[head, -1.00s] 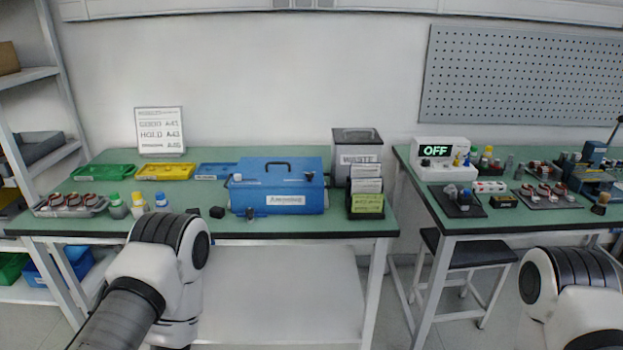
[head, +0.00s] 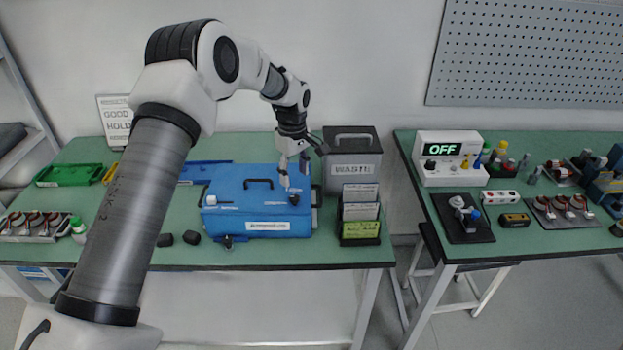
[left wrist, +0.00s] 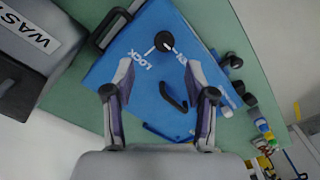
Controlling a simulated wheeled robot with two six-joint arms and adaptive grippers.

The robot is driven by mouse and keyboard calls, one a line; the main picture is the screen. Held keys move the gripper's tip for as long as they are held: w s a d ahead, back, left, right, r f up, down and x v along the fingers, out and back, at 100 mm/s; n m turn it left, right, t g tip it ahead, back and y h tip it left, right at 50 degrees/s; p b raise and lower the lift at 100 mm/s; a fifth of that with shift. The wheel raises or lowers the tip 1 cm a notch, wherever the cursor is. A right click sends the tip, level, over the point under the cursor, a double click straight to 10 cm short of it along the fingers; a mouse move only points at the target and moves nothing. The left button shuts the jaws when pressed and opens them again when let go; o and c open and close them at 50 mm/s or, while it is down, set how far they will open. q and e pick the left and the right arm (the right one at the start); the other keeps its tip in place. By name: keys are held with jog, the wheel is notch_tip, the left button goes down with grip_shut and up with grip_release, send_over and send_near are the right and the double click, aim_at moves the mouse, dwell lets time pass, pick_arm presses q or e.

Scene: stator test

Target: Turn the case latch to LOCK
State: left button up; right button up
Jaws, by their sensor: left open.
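The blue case (head: 235,212) stands closed on the left bench, with a black carry handle (head: 258,183) on its lid. The latch is a round black knob (head: 294,199) at the lid's right; it also shows in the left wrist view (left wrist: 164,41). White marks lie beside the knob, with the word LOCK (left wrist: 126,68) on one side and a second label, hard to read. I cannot tell which mark the knob points to. My left gripper (head: 294,172) is open and empty above the lid near the knob, apart from it. My right gripper is out of view.
A grey WASTE bin (head: 352,148) and a card rack (head: 360,230) stand just right of the case. Small black blocks (head: 191,237) lie to its left. A green tray (head: 68,175) is farther left. The right bench holds a box reading OFF (head: 448,172).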

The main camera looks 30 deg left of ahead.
aim_at(295, 197)
pick_arm(q)
jog(key=f, duration=0.1)
jog(key=s+f+p, duration=0.1)
jog(key=shift+d+f, duration=0.2)
jog(key=shift+f, duration=0.1)
jog(key=f, duration=0.4)
jog(key=shift+w+a+f+p, duration=0.2)
jog(key=shift+w+p, duration=0.15)
jog(key=shift+s+d+r, duration=0.1)
jog(key=shift+s+r, duration=0.1)
jog(key=shift+c, duration=0.7)
grip_shut()
